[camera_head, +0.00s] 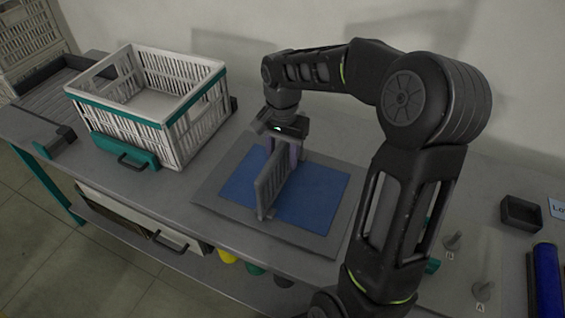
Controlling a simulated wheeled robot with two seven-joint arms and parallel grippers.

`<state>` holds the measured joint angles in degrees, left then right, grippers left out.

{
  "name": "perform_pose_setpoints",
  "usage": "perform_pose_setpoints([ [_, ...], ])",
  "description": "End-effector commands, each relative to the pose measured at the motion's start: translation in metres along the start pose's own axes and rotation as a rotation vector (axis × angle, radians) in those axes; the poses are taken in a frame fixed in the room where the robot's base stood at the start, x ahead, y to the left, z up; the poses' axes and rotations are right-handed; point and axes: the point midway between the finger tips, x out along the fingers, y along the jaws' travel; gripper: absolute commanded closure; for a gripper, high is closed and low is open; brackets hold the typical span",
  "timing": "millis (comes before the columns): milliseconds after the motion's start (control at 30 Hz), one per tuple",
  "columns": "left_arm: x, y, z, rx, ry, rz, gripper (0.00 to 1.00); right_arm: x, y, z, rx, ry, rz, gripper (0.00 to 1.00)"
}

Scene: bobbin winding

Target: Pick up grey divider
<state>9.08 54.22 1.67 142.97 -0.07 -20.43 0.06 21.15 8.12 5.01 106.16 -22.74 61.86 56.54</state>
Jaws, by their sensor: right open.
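The grey divider (271,187) stands upright on its edge on a blue mat (318,198) in the middle of the table. My right gripper (284,150) points down at the far end of the divider, with its fingers at or just behind that end. The fingers are partly hidden by the divider, and I cannot tell whether they touch it. The right gripper is open. My left gripper is not in view.
A white slatted crate (185,122) with a teal band stands at the left on the grey table (180,195). A small black tray (520,213), a blue cylinder (547,280) and grey pegs (453,241) are at the right. My right arm covers the middle right.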

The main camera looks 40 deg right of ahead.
Motion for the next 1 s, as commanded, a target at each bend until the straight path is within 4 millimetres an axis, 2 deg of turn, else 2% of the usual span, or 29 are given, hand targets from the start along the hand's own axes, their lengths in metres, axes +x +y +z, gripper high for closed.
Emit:
perform_pose_setpoints([
  [567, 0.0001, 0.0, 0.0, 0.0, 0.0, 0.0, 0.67, 0.0, 0.0, -0.0002, 0.0, 0.0, 0.0, 0.59],
  [1000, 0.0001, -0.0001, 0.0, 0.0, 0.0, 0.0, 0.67, 0.0, 0.0, -0.0002, 0.0, 0.0, 0.0, 0.95],
])
